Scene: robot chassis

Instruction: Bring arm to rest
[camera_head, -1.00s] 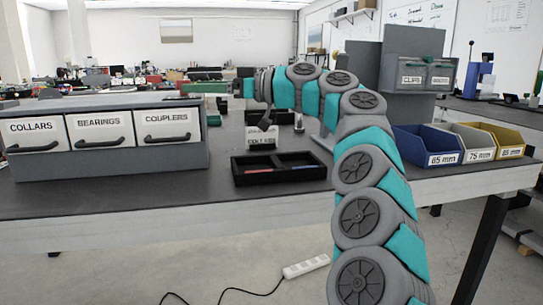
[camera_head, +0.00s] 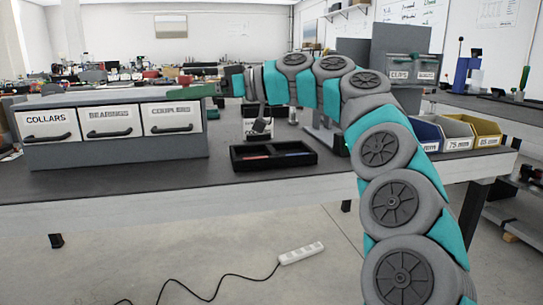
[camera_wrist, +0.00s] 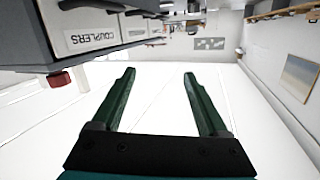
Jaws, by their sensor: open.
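My gripper shows in the wrist view (camera_wrist: 159,74) with two green fingers apart and nothing between them. In the head view my gripper (camera_head: 218,88) points left, above the workbench (camera_head: 190,180), close to the right end of the drawer unit. My grey and teal arm arches up from the lower right and hides part of the bench. The "COUPLERS" drawer (camera_head: 171,117) is shut; it also shows in the wrist view (camera_wrist: 95,37), beside the fingers.
"BEARINGS" (camera_head: 108,122) and "COLLARS" (camera_head: 48,126) drawers are shut. A black divided tray (camera_head: 238,160) lies on the bench below my arm. A power strip (camera_head: 301,254) lies on the floor.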

